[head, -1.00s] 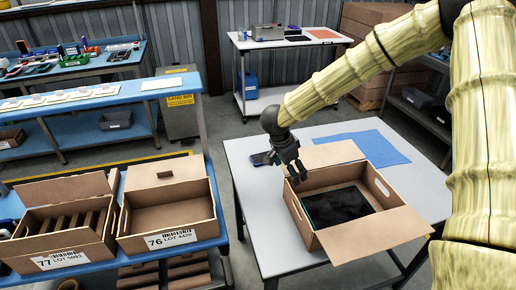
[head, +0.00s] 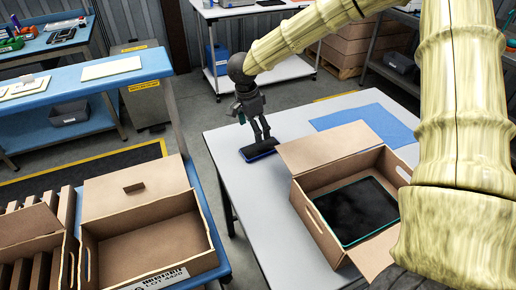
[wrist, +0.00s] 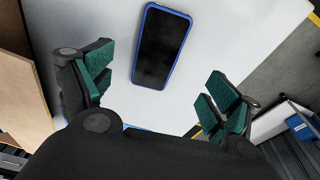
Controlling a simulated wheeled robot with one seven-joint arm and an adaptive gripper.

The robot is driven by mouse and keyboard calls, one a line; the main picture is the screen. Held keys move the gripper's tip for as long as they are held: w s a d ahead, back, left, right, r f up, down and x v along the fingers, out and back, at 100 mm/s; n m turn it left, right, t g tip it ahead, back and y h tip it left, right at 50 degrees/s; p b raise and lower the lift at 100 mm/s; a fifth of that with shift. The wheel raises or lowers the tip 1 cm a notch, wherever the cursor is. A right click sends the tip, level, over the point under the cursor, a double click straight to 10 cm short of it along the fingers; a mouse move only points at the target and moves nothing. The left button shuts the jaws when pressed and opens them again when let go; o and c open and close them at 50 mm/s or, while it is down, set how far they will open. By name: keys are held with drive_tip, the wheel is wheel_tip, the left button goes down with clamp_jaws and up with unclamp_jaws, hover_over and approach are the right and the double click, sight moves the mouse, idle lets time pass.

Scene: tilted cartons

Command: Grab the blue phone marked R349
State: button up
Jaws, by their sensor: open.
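A phone with a black face and a blue rim (head: 260,149) lies flat on the white table, left of the open carton. It also shows in the wrist view (wrist: 162,47), top centre. No R349 mark can be read on it. My gripper (head: 262,137) points down just above the phone in the head view. In the wrist view my gripper (wrist: 158,86) is open, with green-padded fingers to the left and right of the phone's line and nothing between them. The phone lies ahead of the fingertips in that view.
An open carton (head: 307,208) holding a dark tablet (head: 356,212) stands close on the right, its flap spread toward the phone. A blue mat (head: 366,122) lies behind. An empty carton (head: 150,236) stands on the left bench. The table's left strip is clear.

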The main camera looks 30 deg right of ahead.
hover_over(261, 148)
drive_tip(key=a, duration=0.1)
drive_tip(key=shift+a+f, duration=0.1)
drive_tip(key=shift+f, duration=2.1)
drive_tip(key=shift+w+d+f+p, duration=0.1)
drive_tip(key=shift+d+f+p, duration=0.1)
drive_tip(key=shift+f, duration=0.45)
drive_tip(key=shift+s+d+f+p, duration=0.1)
drive_tip(key=shift+d+f+p, duration=0.05)
drive_tip(key=shift+f, duration=0.55)
drive_tip(key=shift+w+d+f+p, duration=0.1)
drive_tip(key=shift+d+f+p, duration=0.1)
drive_tip(key=shift+f, duration=0.45)
drive_tip(key=c, duration=1.2)
